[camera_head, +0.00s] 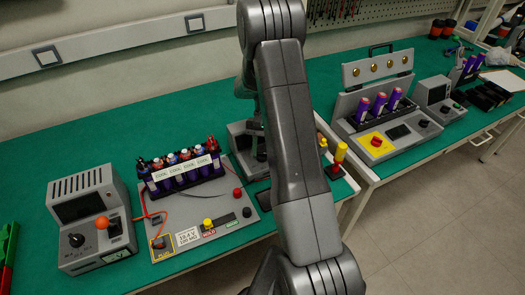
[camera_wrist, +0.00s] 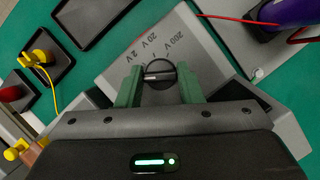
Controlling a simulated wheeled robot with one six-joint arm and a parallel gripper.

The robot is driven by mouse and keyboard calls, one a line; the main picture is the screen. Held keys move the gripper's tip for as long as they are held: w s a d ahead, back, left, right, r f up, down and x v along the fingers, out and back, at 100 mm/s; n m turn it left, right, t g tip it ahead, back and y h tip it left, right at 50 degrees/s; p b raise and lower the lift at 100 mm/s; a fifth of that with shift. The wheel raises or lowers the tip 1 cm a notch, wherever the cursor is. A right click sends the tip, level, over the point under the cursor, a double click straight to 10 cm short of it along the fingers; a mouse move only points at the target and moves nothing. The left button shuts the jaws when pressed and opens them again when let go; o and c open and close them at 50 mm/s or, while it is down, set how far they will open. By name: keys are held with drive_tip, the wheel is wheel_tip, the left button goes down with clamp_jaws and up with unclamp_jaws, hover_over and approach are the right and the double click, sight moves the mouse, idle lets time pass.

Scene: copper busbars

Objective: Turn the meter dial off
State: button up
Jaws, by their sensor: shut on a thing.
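The meter (camera_wrist: 180,45) is a grey box with a sloped face in the wrist view. Its black round dial (camera_wrist: 158,68) has a raised bar with a light mark lying nearly level in the picture. The labels 2 V, 20 V and 200 V are printed around the dial. My gripper (camera_wrist: 160,88) has its two green fingers on either side of the dial and is shut on it. In the head view the meter (camera_head: 238,135) is mostly hidden behind my arm, and my gripper is hidden too.
Black trays hold a yellow plug (camera_wrist: 38,57) and a red one (camera_wrist: 10,93). A red wire (camera_wrist: 240,18) runs near the meter. On the green bench, a grey board (camera_head: 185,215) with a battery rack and a grey device (camera_head: 90,220) stand to the left.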

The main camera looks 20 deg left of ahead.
drive_tip(key=shift+n, duration=0.7)
drive_tip(key=o, duration=1)
drive_tip(key=v, duration=0.7)
drive_tip(key=b+v, duration=0.1)
drive_tip(key=v, duration=0.6)
drive_tip(key=shift+s+a, duration=0.1)
drive_tip(key=shift+a, duration=0.15)
drive_tip(key=shift+f, duration=0.15)
drive_tip(key=x, duration=1.3)
drive_tip(key=shift+s+d+f+p, duration=0.1)
drive_tip(key=shift+d+f+p, duration=0.2)
drive_tip(key=shift+p, duration=0.1)
